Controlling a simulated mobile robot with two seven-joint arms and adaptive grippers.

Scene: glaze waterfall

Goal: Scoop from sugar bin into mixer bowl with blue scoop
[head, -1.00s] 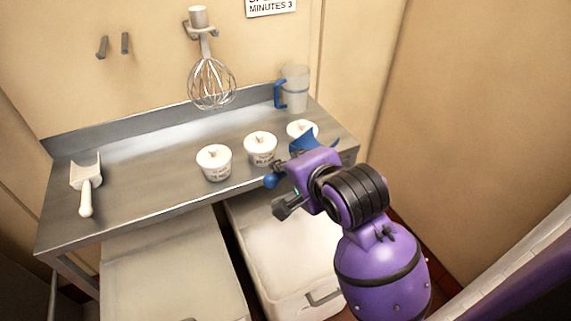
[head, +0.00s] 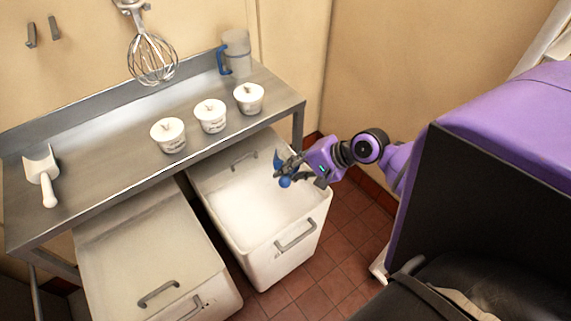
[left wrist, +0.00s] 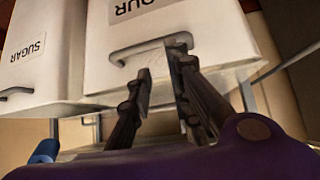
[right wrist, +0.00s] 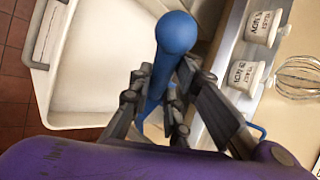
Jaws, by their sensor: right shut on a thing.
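My right gripper (head: 298,170) is shut on the blue scoop (head: 285,182), over the right side of the open sugar bin (head: 322,208). The bin holds white sugar almost level across. In the right wrist view the scoop's round blue knob (right wrist: 176,33) is near the camera; its bowl is mostly hidden by the fingers. I cannot tell whether the scoop holds anything. My left gripper (left wrist: 162,60) is open and empty in front of the lidded flour bin (left wrist: 205,35); it is out of the head view. The SUGAR label (left wrist: 28,47) shows beside it. The mixer bowl is not in view.
The steel table (head: 95,185) stands behind the bins, with a white scoop (head: 43,172), several labelled white tubs (head: 211,116) and a jug (head: 236,54). A whisk (head: 152,55) hangs on the wall. Red tiled floor (head: 345,225) is clear right of the sugar bin.

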